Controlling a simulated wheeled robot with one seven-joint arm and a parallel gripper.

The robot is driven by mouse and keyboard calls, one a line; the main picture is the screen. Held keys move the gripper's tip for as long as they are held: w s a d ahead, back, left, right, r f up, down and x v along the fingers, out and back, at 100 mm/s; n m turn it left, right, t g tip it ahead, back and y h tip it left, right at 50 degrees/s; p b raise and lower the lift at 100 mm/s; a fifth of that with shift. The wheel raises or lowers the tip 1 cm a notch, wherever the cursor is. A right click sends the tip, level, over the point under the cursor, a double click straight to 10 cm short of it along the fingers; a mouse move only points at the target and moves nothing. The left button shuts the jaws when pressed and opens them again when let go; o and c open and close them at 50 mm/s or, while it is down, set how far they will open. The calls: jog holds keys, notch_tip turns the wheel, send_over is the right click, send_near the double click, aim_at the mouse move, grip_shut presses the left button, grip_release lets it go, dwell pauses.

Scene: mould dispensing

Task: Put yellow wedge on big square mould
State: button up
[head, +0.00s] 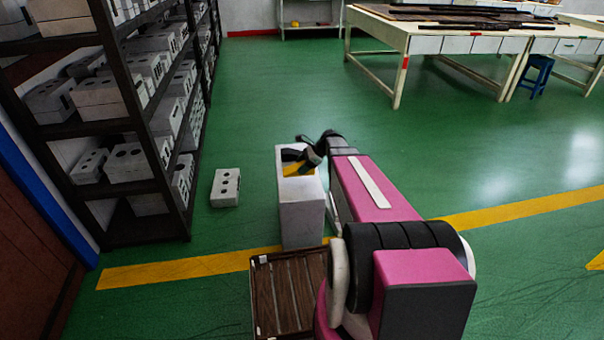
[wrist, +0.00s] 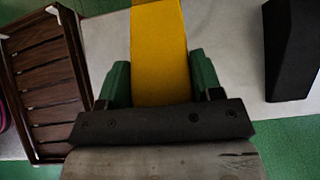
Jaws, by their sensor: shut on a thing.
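The yellow wedge (wrist: 158,45) is between the green fingers of my gripper (wrist: 158,82) in the wrist view; the gripper is shut on it. In the head view the yellow wedge (head: 298,170) shows at the top of a tall whitish block (head: 302,215), which looks like the big square mould. My gripper (head: 308,162) is over that top. The block's pale top (wrist: 228,50) lies behind the wedge in the wrist view. Whether the wedge touches it I cannot tell.
A black wedge-like piece (wrist: 290,50) lies on the pale top, to the right. A brown slatted tray (head: 263,262) is beside the block's near side. A smaller block with holes (head: 226,188) lies on the green floor. A dark shelf (head: 150,128) of moulds stands left.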

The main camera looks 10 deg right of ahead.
jog(key=shift+f, duration=2)
jog(key=shift+f, duration=0.15)
jog(key=o, duration=1.1)
jog(key=shift+c, duration=0.2)
jog(key=w+v, duration=0.1)
jog(key=v, duration=1.1)
jog(key=s+a+n+h, duration=0.4)
jog(key=s+n, duration=0.5)
jog(key=s, duration=0.2)
jog(key=s+a+n+h, duration=0.5)
jog(key=s+n, duration=0.4)
jog(key=s, duration=0.2)
jog(key=shift+s+a+r+n+g, duration=0.3)
jog(key=shift+n, duration=0.1)
